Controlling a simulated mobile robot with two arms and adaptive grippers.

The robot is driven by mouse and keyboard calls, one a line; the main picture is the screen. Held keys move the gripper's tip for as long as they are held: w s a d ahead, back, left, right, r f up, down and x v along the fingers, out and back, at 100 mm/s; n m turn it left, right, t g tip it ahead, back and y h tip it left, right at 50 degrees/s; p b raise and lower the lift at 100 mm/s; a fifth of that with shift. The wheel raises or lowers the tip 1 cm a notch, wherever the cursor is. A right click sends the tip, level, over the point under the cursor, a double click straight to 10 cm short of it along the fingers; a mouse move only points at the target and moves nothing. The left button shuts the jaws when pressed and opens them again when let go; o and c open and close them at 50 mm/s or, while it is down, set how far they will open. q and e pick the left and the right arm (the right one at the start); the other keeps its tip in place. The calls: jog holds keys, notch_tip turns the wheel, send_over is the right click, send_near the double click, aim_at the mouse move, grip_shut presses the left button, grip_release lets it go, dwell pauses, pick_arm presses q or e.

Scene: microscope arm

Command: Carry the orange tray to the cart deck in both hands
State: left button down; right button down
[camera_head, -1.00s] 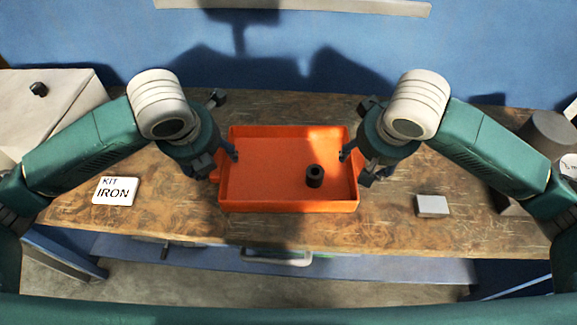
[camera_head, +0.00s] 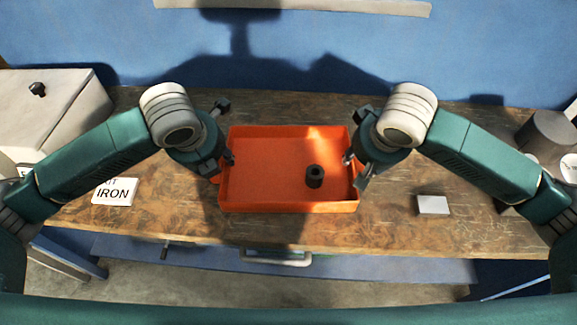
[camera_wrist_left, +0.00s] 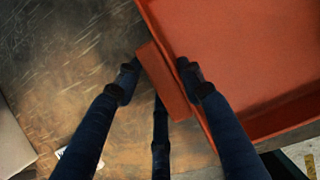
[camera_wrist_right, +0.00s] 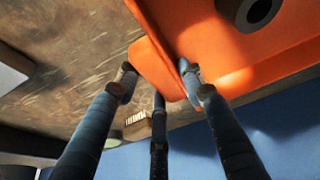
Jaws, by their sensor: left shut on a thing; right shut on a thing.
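The orange tray (camera_head: 262,188) is in the middle of the head view, over the wooden bench, with a dark hollow cylinder (camera_head: 315,176) inside it, right of centre. I cannot tell whether the tray touches the bench. My left gripper (camera_head: 222,163) is at the tray's left side; in the left wrist view its fingers (camera_wrist_left: 158,78) are shut on the tray's handle tab (camera_wrist_left: 165,85). My right gripper (camera_head: 352,165) is at the right side; in the right wrist view its fingers (camera_wrist_right: 158,80) are shut on the other tab (camera_wrist_right: 152,62). The cart deck is not identifiable.
A white card reading "IRON" (camera_head: 115,191) lies on the bench (camera_head: 180,215) at left. A small grey block (camera_head: 432,205) lies at right. A pale box (camera_head: 50,105) stands at far left and a grey cylinder (camera_head: 548,132) at far right. A blue wall (camera_head: 290,50) is behind.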

pick_arm(q)
jog(key=shift+r, duration=0.15)
pick_arm(e)
jog(key=shift+r, duration=0.15)
